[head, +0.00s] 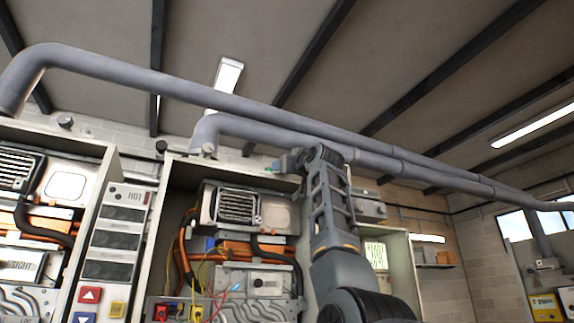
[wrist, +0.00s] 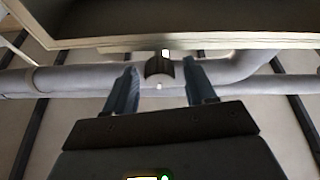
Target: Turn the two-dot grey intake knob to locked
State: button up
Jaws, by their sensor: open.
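In the wrist view a dark grey knob (wrist: 159,68) with a pale mark below it sits between the two blue-grey fingers of my gripper (wrist: 161,67). The fingers are open, with a gap on each side of the knob. No dots can be made out on it. In the head view my gripper (head: 287,163) is up at the top edge of the middle cabinet, and the knob there is not clearly seen.
Large grey pipes (head: 245,106) run above the cabinets. The open middle cabinet (head: 166,200) holds a heater unit (head: 245,208) and coloured wires. In the wrist view a pale cabinet edge (wrist: 100,41) lies close above the fingers, with a pipe (wrist: 80,80) behind them.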

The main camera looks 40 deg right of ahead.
grip_shut()
dwell(0.5)
jog(key=shift+a+m, duration=0.1)
jog(key=shift+m, duration=0.4)
jog(key=shift+m+g+h, duration=0.95)
jog(key=shift+m+g, duration=0.15)
jog(key=shift+m, duration=2.2)
jog(key=shift+m+g+h, duration=1)
jog(key=shift+m+g, duration=0.1)
jog(key=shift+m, duration=2.2)
jog(key=shift+m+g+h, duration=0.95)
jog(key=shift+m+g, duration=0.15)
jog(key=shift+m, duration=2.2)
